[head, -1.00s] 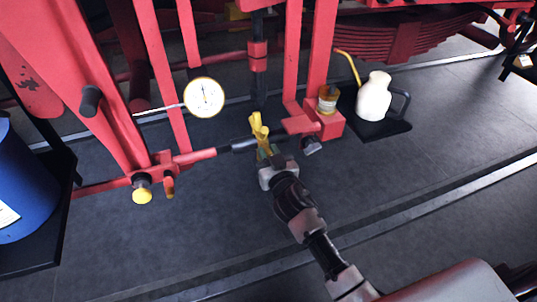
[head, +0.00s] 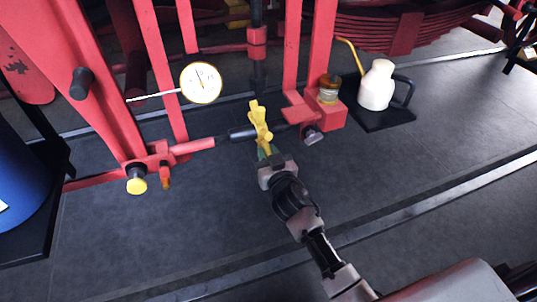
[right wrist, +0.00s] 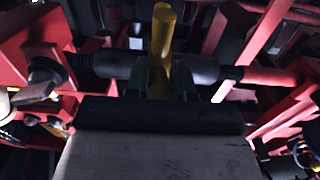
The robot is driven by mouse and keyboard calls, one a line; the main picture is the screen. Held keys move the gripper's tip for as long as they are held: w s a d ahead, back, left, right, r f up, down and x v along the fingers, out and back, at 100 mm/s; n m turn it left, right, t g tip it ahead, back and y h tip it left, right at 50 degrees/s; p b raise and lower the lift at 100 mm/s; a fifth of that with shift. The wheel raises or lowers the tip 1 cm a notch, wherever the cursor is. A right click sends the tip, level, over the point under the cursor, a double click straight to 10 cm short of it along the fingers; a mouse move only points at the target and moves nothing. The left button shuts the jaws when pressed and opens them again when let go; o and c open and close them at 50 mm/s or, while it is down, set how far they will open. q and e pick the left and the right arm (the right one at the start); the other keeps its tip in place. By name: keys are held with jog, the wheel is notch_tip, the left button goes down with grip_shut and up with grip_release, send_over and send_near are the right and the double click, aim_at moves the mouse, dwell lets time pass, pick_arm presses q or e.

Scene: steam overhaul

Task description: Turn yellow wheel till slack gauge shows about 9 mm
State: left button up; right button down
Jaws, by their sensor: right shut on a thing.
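The yellow wheel (head: 260,125) sits on a dark horizontal rod between red brackets. Only its yellow arms show in the head view. My right gripper (head: 266,152) is shut on the yellow wheel from the near side. The wheel also shows upright in the right wrist view (right wrist: 161,45), in front of the dark rod, its lower part between the fingers. The slack gauge (head: 201,83) is a round white dial with a yellow rim, left of the wheel. Its needle points up and a little left; its numbers are too small to read. My left gripper is not in view.
A white oil can (head: 376,88) with a yellow spout stands on a black tray (head: 385,118) at right. A glass oil cup (head: 330,88) tops the red block. A yellow knob (head: 136,186) hangs at left beside a blue drum (head: 22,190). The near floor is clear.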

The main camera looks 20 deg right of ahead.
jog(key=shift+f, duration=0.45)
jog(key=shift+w+f+b, duration=0.4)
jog(key=shift+f+b, duration=0.2)
jog(key=shift+b, duration=0.05)
jog(key=c, duration=0.9)
grip_release()
jog(key=shift+w, duration=0.2)
jog(key=shift+r, duration=0.1)
jog(key=shift+s, duration=0.1)
jog(key=s+p, duration=0.1)
jog(key=s, duration=0.5)
jog(key=shift+d+p, duration=0.1)
jog(key=shift+p, duration=0.2)
